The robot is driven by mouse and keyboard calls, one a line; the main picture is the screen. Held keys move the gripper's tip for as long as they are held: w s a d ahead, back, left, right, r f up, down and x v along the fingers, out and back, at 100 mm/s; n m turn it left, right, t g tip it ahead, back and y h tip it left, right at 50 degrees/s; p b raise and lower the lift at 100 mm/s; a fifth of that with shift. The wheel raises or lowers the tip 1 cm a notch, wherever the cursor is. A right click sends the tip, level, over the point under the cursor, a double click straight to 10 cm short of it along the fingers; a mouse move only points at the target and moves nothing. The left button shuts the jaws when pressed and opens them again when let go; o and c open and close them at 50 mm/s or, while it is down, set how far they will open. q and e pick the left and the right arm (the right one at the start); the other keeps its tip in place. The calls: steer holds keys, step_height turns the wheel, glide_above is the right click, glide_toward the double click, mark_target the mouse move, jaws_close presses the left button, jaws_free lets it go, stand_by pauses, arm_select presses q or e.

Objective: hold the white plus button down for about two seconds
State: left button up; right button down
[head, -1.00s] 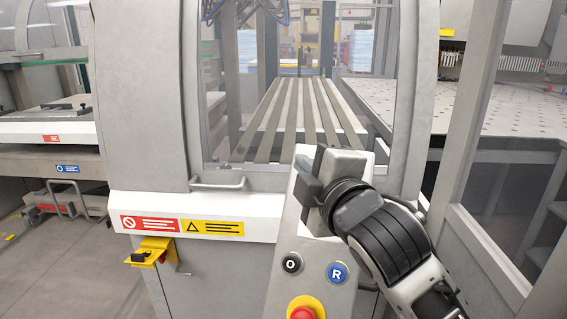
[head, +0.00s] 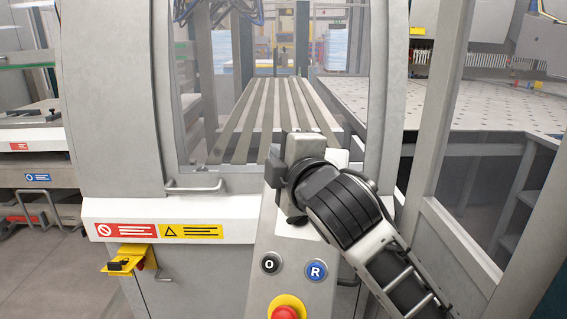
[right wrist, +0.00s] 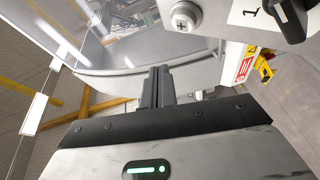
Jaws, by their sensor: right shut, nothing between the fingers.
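The white plus button (right wrist: 183,18) is round and white with a dark cross, at the top of the right wrist view. In the head view I cannot see it; my right gripper covers the upper part of the grey control panel (head: 250,297). My right gripper (head: 276,168) is shut and empty at the panel's top. My left gripper is not in view.
A black selector knob (right wrist: 291,18) marked 1 sits beside the button. Lower on the panel are a black O button (head: 270,263), a blue R button (head: 316,271) and a red emergency stop (head: 285,312). A window with a handle (head: 195,187) stands behind.

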steer(key=shift+w+d+f+b, duration=0.15)
steer(key=shift+w+d+f, duration=0.05)
steer(key=shift+w+f, duration=0.6)
steer(key=shift+w+d+f+b, duration=0.2)
steer(key=shift+w+f, duration=0.35)
steer(key=shift+w, duration=0.35)
steer(key=shift+w+f, duration=0.1)
steer(key=shift+w, duration=0.05)
stand_by(0.7)
steer(key=shift+w+d+f, duration=0.1)
steer(key=shift+w+f, duration=0.05)
steer(key=shift+w, duration=0.05)
steer(key=shift+w+d+f, duration=0.1)
steer(key=shift+w+f, duration=0.25)
stand_by(2.1)
steer(key=shift+s+r, duration=0.1)
steer(key=shift+s+a+r+p, duration=0.2)
steer(key=shift+s+r+p, duration=0.15)
steer(key=shift+s+r, duration=0.2)
steer(key=shift+s, duration=0.1)
steer(key=shift+s+a+r, duration=0.25)
steer(key=shift+s+r, duration=0.5)
steer(key=shift+s, duration=0.2)
steer(key=shift+s+a+r, duration=0.25)
steer(key=shift+s+r, duration=0.5)
steer(key=shift+s, duration=0.15)
